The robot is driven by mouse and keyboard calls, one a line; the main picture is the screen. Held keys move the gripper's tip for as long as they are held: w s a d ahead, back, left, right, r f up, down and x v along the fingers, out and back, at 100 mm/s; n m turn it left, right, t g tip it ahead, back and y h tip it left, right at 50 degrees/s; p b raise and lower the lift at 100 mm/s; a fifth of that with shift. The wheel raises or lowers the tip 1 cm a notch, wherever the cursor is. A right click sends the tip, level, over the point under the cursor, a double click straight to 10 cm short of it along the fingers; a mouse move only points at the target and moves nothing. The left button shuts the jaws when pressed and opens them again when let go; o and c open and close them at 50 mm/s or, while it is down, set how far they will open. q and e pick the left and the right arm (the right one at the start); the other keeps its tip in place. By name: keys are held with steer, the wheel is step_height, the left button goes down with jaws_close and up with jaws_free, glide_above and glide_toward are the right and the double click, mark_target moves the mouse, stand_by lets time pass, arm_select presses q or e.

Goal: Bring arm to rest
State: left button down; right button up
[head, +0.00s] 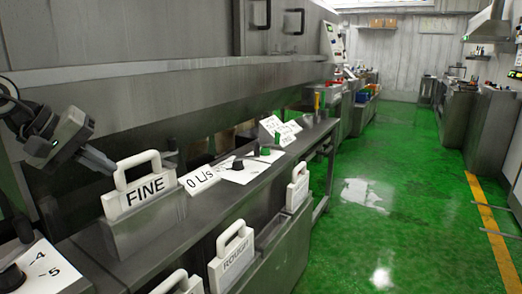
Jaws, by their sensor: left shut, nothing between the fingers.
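My left arm comes in from the left edge in the head view. Its gripper (97,159) is shut with nothing between the fingers. It points to the right and hangs above and left of the white FINE plate (144,190), apart from the plate's handle as far as I can tell. The FINE plate stands upright in a grey metal holder (155,232) on the near bench. My right arm and gripper are not in this view.
A white ROUGH plate (233,257) hangs on the bench front, and another white plate (297,188) is farther along. A 0 L/s sign (199,180) and a black knob (238,164) are on the bench top. The green floor (390,190) to the right is clear.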

arm_select(q)
steer(key=s+d+f+n+t+h, duration=0.15)
steer(key=d+f+n+h, duration=0.25)
steer(key=d+n, duration=0.4)
steer(key=s+d+f+n+t+h, duration=0.15)
steer(key=d+f+n+h, duration=0.25)
steer(key=d+n, duration=0.45)
steer(key=s+d+f+n+t+h, duration=0.1)
steer(key=s+d+f+n+h, duration=0.1)
steer(key=d+f+n+h, duration=0.45)
steer(key=s+a+f+m+y, duration=0.1)
steer(key=s+f+m+y, duration=0.7)
steer(key=f+m, duration=0.3)
steer(key=s+a+f+m+y, duration=0.1)
steer(key=s+f+m+y, duration=0.7)
steer(key=m, duration=1.1)
step_height(320, 180, down, 4)
steer(key=shift+s+a+f+m+y, duration=0.1)
steer(key=shift+s+a+m+y, duration=0.25)
steer(key=shift+s, duration=0.3)
